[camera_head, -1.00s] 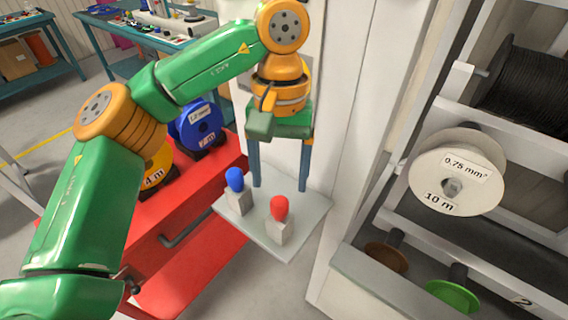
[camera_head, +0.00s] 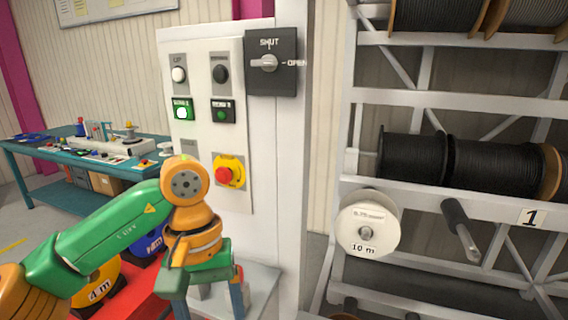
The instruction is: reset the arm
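My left arm, green and orange, comes in from the lower left. Its gripper (camera_head: 208,298) points down in front of a grey shelf (camera_head: 263,284) below the white control panel. The two blue-grey fingers are spread apart, with nothing seen held between them. The gripper covers most of the shelf and its levers; a little red shows beside the right finger. My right arm and gripper are not in view.
The panel (camera_head: 236,135) has buttons, a red stop button (camera_head: 224,175) and a black SHUT/OPEN switch (camera_head: 268,62). At right, a rack holds black cable reels (camera_head: 412,158) and a white 10 m reel (camera_head: 367,225). A workbench (camera_head: 60,160) stands behind left.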

